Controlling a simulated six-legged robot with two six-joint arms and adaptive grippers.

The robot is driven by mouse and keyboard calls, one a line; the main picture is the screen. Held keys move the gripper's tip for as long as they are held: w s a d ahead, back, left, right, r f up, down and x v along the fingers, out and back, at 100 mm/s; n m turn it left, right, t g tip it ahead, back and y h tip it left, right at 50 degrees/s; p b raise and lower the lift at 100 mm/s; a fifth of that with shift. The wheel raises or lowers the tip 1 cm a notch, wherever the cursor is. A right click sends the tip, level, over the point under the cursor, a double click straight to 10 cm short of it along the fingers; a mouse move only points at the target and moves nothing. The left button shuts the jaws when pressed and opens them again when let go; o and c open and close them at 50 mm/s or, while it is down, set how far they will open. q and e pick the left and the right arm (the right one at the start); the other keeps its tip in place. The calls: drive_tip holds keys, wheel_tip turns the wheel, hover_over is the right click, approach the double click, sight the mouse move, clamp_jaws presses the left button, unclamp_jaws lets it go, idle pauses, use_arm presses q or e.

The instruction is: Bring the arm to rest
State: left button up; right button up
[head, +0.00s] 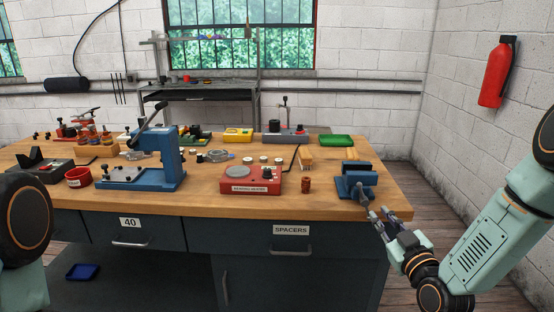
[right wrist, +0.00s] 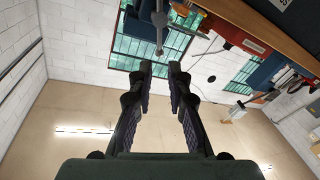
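My right gripper (head: 378,217) is at the right front corner of the workbench, just in front of the blue vise (head: 356,184). In the right wrist view its two fingers (right wrist: 160,68) stand apart with nothing between them. That view looks upward past the bench edge to the ceiling and window. My right arm comes in from the right of the head view. At the left edge of the head view only part of my left arm shows; its gripper is out of frame.
The wooden workbench (head: 220,205) carries a blue arbor press (head: 155,165), a red tester box (head: 250,180), a red bowl (head: 78,177), a green tray (head: 336,140) and several small parts. A fire extinguisher (head: 493,75) hangs on the right wall. Floor right of the bench is clear.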

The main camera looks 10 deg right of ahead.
drive_tip(key=s+a+f+m+g, duration=0.2)
drive_tip(key=s+a+f+g, duration=0.3)
drive_tip(key=f, duration=0.3)
drive_tip(key=s+a+f+m+g, duration=0.2)
drive_tip(key=s+f+m+g, duration=0.15)
drive_tip(key=s+f, duration=0.45)
drive_tip(key=s+a+f+g, duration=0.2)
drive_tip(key=s+f+g, duration=0.1)
drive_tip(key=s, duration=0.5)
drive_tip(key=s+a+f+g, duration=0.1)
drive_tip(key=s+f+g, duration=0.2)
drive_tip(key=s, duration=0.6)
drive_tip(key=s+a+f+n+g+b, duration=0.1)
drive_tip(key=s+f+g, duration=0.3)
drive_tip(key=s, duration=0.4)
drive_tip(key=shift+s+a, duration=0.3)
drive_tip(key=shift+a, duration=0.5)
